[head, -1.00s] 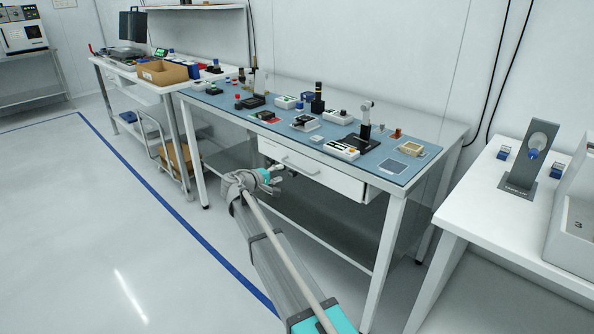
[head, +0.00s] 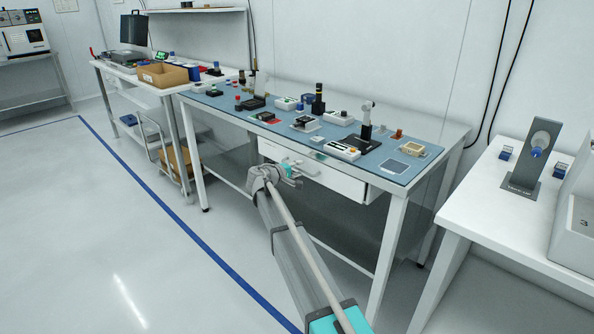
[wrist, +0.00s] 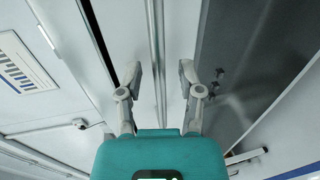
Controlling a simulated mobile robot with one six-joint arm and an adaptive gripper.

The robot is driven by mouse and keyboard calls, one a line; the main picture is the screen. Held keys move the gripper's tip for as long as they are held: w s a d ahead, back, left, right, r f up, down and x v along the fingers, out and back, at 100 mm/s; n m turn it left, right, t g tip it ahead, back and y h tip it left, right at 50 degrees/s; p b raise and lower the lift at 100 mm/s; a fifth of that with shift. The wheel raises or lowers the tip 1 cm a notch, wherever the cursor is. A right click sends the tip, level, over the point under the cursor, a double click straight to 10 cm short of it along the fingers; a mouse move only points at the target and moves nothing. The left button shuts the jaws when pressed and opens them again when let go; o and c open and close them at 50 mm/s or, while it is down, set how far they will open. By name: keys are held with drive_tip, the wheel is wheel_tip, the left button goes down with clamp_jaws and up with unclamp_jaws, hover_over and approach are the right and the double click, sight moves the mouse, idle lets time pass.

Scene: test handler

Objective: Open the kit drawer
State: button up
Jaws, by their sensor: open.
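The white kit drawer (head: 345,184) sits under the top of the middle bench and looks closed in the head view. Its bar handle (head: 312,173) is partly hidden by my gripper (head: 293,168), which is in front of the drawer. In the wrist view, the handle (wrist: 154,50) runs as a pale bar down the picture between the two spread fingertips of my gripper (wrist: 160,78). The fingers are open, one on each side of the bar, and do not appear closed on it. I cannot tell how deep the bar lies between them.
The blue-topped bench mat (head: 402,167) above holds several small devices. A lower shelf (head: 345,250) lies under the drawer. A white table (head: 480,213) with a grey stand stands at right. A cart (head: 170,160) stands at left. The floor in front is clear.

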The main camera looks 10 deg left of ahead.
clamp_jaws()
drive_tip(key=shift+s, duration=0.1)
idle(0.4)
